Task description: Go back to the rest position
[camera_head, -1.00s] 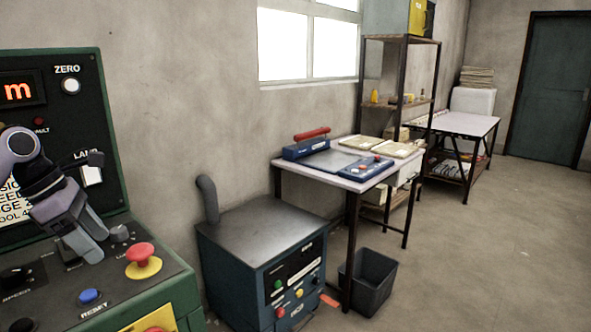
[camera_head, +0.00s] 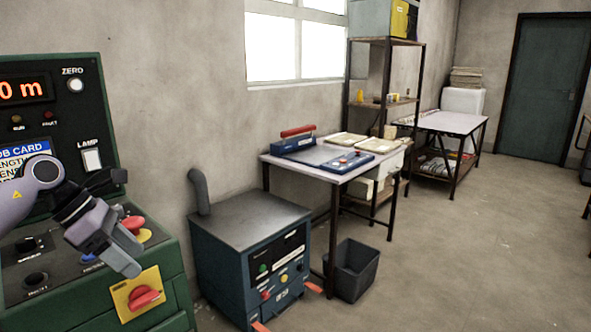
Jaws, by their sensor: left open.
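My left gripper (camera_head: 128,246) is in front of the green machine's control panel at the left of the head view. It is open, and nothing shows between its fingers. It partly covers the red mushroom button and the blue button behind it. My right gripper is not in view.
The green machine (camera_head: 180,282) fills the left side, with a red rotary switch (camera_head: 143,296) on its front. A blue cabinet (camera_head: 225,268) stands beside it. Further back are a table (camera_head: 330,178), a black bin (camera_head: 352,270), a shelf and a door. Open floor (camera_head: 480,260) lies at right.

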